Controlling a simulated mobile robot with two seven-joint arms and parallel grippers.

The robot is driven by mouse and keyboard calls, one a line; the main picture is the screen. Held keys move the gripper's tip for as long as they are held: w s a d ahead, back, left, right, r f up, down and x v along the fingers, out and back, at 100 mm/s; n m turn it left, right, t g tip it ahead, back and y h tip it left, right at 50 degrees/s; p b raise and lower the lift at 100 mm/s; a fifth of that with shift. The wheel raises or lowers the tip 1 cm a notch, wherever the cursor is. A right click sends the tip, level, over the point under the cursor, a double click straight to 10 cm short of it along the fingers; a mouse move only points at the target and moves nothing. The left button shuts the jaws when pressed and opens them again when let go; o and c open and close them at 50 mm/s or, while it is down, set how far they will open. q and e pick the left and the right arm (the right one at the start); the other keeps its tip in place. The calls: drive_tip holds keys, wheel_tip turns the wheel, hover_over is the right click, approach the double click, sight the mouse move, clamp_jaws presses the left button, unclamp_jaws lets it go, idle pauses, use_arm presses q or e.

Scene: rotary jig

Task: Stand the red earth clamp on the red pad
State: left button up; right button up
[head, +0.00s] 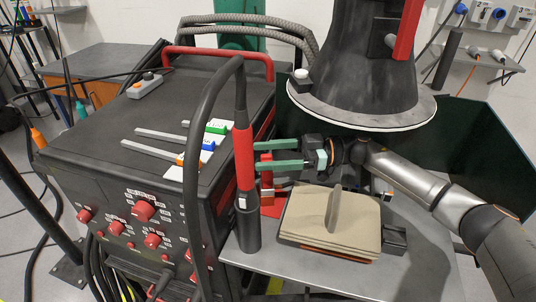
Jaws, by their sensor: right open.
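The red earth clamp (267,178) appears as a small upright red piece just right of the torch handle, partly hidden by the torch and my fingers. The red pad (272,207) lies on the grey table below it, mostly covered from view. The clamp's foot is close above or on the pad; I cannot tell whether they touch. My right gripper (270,174) reaches in from the right with its two green fingers apart, one above the other in the picture, their tips around or beside the clamp. My left gripper is not in view.
A red-and-black torch (243,160) stands in a dark holder (247,225) directly in front. A tan block (310,217) with an upright grey plate (333,208) sits to the right. The black welding machine (100,125) fills the left. A dark hood (360,75) hangs above my right gripper.

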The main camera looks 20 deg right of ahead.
drive_tip(key=shift+r, duration=0.15)
drive_tip(key=shift+r, duration=0.3)
drive_tip(key=b+v, duration=0.1)
drive_tip(key=v, duration=1.1)
drive_tip(key=shift+r, duration=0.2)
